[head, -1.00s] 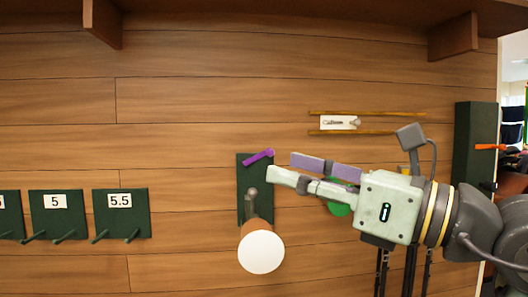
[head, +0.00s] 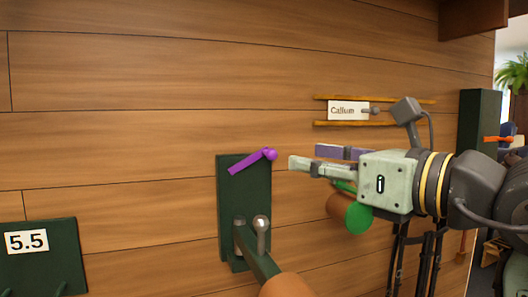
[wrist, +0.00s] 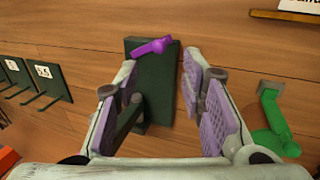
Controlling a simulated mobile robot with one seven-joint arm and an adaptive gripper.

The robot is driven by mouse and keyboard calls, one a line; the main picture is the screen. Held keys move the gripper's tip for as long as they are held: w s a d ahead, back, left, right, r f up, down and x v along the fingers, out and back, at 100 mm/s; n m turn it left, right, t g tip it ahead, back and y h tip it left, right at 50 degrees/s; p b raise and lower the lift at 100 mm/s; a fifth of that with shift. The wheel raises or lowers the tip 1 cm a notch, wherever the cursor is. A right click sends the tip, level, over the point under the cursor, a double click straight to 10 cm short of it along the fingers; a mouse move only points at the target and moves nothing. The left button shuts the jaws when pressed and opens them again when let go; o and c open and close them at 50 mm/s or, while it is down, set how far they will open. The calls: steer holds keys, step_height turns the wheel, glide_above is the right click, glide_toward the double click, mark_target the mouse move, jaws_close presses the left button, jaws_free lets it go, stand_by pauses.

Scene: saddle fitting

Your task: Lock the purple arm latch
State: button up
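The purple arm latch (head: 252,161) is a short lever with a round knob at its right end. It sits tilted on the upper part of a dark green wall plate (head: 228,205), knob end higher. It also shows in the wrist view (wrist: 152,47) at the top of the plate, beyond my fingers. My gripper (head: 304,158) is to the right of the latch in the head view, apart from it. In the wrist view its two purple-padded fingers (wrist: 160,95) are spread with nothing between them. Whether the latch is locked cannot be told.
A dark green arm with a grey ball-ended lever (head: 261,226) juts from the plate below the latch. A green-ended cylinder (head: 358,217) is below my gripper. A "Callum" name card (head: 347,111) hangs above it. A "5.5" hook plate (head: 40,255) is at lower left. The wall between is clear.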

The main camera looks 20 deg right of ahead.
mark_target(276, 155)
steer(key=p+x, duration=0.2)
steer(key=x, duration=0.7)
steer(key=shift+w+a, duration=0.2)
steer(key=shift+w, duration=0.1)
steer(key=shift+c, duration=0.6)
jaws_close()
